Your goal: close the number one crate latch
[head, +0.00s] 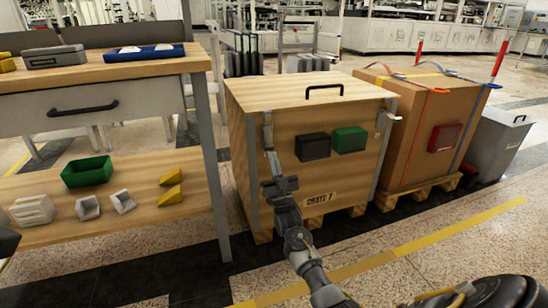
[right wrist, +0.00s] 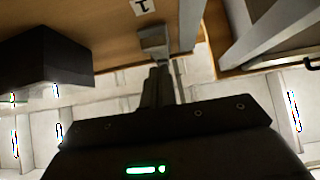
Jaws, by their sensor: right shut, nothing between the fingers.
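The wooden crate (head: 310,95) stands on a pallet in the middle of the head view, with a label (head: 320,199) low on its front. A grey metal latch (head: 267,120) is at the upper left of the front. Another latch (head: 388,117) sits at the right edge and sticks outward. My right gripper (head: 270,156) is shut and empty, right below the left latch. In the right wrist view the fingers (right wrist: 158,85) point at a grey latch block (right wrist: 154,40), beside a small marked tag (right wrist: 141,6). I cannot tell whether they touch.
A black box (head: 312,147) and a green box (head: 349,140) stick out from the crate's front. A workbench (head: 212,130) with a lower shelf stands close on the left. A strapped brown crate (head: 405,150) stands on the right. The floor in front is clear.

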